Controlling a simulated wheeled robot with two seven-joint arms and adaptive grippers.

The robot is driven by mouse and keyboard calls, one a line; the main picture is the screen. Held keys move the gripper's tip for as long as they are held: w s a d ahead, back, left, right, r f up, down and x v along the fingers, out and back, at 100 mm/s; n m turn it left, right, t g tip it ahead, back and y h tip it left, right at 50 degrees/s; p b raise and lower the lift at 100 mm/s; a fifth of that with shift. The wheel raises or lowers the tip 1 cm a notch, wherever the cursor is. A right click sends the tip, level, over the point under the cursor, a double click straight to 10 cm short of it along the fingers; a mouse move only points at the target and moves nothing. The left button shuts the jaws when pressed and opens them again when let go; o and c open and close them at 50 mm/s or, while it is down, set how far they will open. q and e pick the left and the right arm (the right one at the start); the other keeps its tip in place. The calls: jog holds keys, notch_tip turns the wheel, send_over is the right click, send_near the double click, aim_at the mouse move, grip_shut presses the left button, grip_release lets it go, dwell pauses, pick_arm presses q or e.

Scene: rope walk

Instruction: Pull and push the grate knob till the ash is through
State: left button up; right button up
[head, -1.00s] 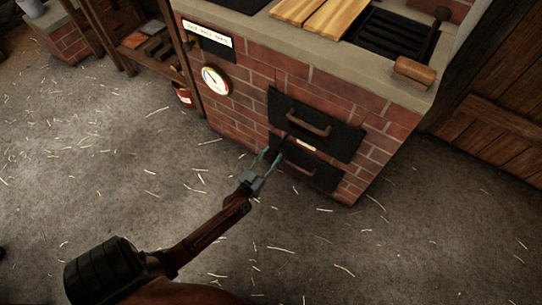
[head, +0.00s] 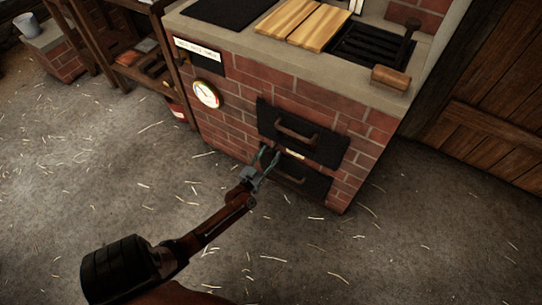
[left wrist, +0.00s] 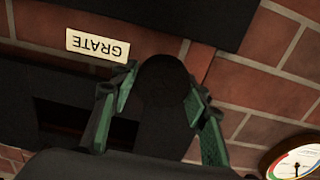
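The grate knob (left wrist: 166,92) is a dark rounded shape in the left wrist view, beside the upside-down GRATE label (left wrist: 98,45). My left gripper (left wrist: 163,88) is around it, one green-padded finger on each side. A narrow gap shows on the left side of the knob; contact on the right side is hard to judge. In the head view my left gripper (head: 268,155) is at the brick stove front, left of the small label (head: 295,154), its fingers spread. The knob is hidden there. No ash is visible. My right gripper is not in view.
The brick stove (head: 225,125) carries an upper door with a handle (head: 297,131) and a lower black door (head: 305,183). A dial (head: 206,94) is at its left. Wooden slats (head: 305,22) and a wooden-handled part (head: 390,79) are on top. The straw-strewn floor is clear.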

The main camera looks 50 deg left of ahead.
pick_arm(q)
jog(key=o, duration=0.4)
jog(key=shift+c, duration=0.2)
jog(key=shift+f, duration=0.1)
jog(key=shift+s, duration=0.1)
jog(key=shift+s+d+f, duration=0.1)
jog(key=shift+s+d, duration=0.05)
jog(key=shift+s, duration=0.3)
jog(key=v, duration=1.1)
